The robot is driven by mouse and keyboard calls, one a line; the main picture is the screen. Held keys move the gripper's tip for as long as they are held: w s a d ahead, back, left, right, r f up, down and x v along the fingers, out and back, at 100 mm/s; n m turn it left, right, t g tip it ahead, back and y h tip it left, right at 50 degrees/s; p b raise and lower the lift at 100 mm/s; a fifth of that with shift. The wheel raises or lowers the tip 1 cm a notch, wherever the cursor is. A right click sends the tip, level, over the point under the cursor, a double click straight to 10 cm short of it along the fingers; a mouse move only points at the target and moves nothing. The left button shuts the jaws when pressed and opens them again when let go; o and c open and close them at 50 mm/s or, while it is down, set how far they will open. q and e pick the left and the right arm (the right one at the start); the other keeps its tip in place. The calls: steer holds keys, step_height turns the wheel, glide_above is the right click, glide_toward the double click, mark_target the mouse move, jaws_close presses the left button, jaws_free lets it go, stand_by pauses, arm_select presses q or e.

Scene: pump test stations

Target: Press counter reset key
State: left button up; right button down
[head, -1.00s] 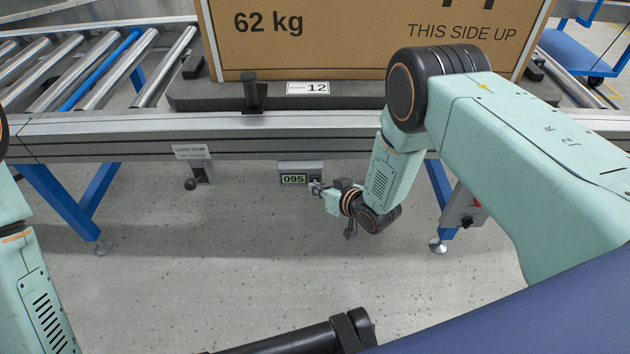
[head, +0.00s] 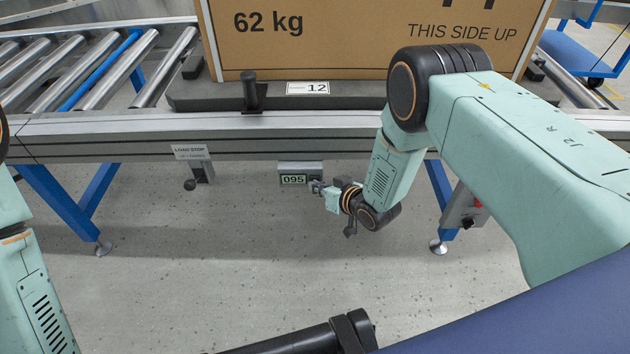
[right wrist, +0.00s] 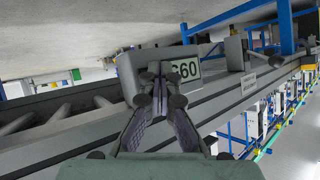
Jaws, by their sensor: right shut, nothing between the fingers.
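The counter (head: 300,167) is a small grey box under the front rail of the conveyor, and its display (head: 293,180) reads 095. My right gripper (head: 315,186) is shut and empty, with its fingertips at the right end of the counter's front face, beside the display. In the right wrist view the counter (right wrist: 130,76) appears upside down. The shut fingers (right wrist: 158,75) lie in front of its face and cover part of the display (right wrist: 185,71). The reset key is hidden behind the fingertips, and I cannot tell whether they touch it. My left gripper is out of view.
A load stop lever (head: 190,184) hangs left of the counter under a label. A large carton (head: 350,40) sits on a dark pallet (head: 215,95) above. Floor below is clear.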

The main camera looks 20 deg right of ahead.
steer(key=shift+w, duration=0.2)
steer(key=shift+r, duration=0.1)
stand_by(0.4)
steer(key=shift+s+a+p, duration=0.2)
steer(key=shift+s+p, duration=0.3)
steer(key=shift+s, duration=0.35)
steer(key=s+p, duration=0.1)
steer(key=s, duration=0.1)
steer(key=s+a+p, duration=0.1)
steer(key=s, duration=0.1)
steer(key=shift+s+a+p, duration=0.2)
steer(key=shift+s+p, duration=0.15)
steer(key=shift+s, duration=0.05)
stand_by(0.5)
